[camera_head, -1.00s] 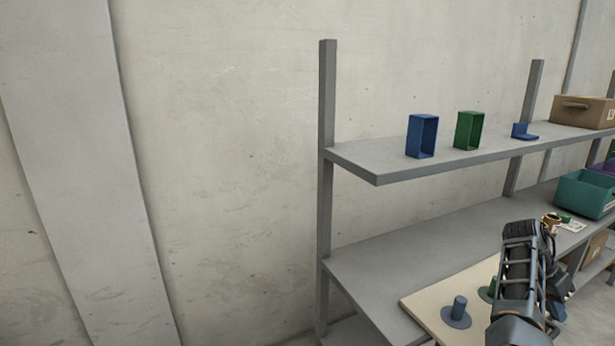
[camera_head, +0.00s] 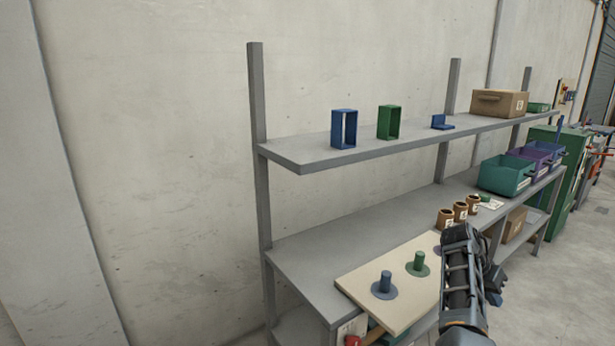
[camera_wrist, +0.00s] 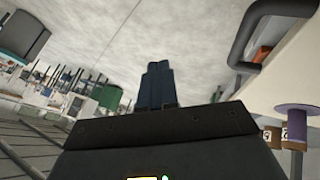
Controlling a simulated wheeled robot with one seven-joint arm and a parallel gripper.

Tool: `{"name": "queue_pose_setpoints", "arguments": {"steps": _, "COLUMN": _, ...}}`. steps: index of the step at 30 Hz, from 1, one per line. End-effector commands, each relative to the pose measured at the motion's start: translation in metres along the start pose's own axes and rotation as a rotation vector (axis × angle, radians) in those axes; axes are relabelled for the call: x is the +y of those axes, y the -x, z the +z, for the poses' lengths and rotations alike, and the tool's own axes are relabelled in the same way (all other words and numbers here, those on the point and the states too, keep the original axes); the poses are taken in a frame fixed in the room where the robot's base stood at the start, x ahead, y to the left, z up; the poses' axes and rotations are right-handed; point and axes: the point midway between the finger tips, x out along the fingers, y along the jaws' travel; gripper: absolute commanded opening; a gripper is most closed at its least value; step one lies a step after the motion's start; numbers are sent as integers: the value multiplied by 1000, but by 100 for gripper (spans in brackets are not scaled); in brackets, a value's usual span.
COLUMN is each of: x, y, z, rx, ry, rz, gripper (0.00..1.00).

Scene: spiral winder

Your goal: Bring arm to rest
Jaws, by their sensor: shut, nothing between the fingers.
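My gripper (camera_wrist: 156,84) shows in the wrist view, its two dark blue fingers pressed together with nothing between them. In the head view my arm reaches up from the bottom, in front of the right part of the cream board; I cannot make out the fingertips there. The wrist view also shows a purple spool (camera_wrist: 297,122) by the board at the right, clear of my fingers.
The cream board (camera_head: 372,282) on the grey bench carries a blue peg (camera_head: 385,284) and a green peg (camera_head: 419,264). Several brown cups (camera_head: 446,218) stand behind. The upper shelf (camera_head: 300,157) holds a blue frame (camera_head: 344,144), a green frame (camera_head: 383,122) and a cardboard box (camera_head: 500,102).

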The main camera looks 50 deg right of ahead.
Motion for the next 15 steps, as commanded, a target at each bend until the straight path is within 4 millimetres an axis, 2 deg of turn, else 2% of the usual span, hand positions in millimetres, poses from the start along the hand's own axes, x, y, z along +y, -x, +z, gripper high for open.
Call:
{"name": "queue_pose_setpoints", "arguments": {"steps": 8, "x": -11, "y": -14, "z": 34, "rx": 145, "ry": 130, "rz": -70, "gripper": 0}}
{"name": "queue_pose_setpoints", "arguments": {"steps": 11, "x": -16, "y": -18, "z": 53, "rx": 222, "ry": 204, "rz": -116, "gripper": 0}}
{"name": "queue_pose_setpoints", "arguments": {"steps": 15, "x": -24, "y": -18, "z": 92, "rx": 360, "ry": 343, "rz": -213, "gripper": 0}}
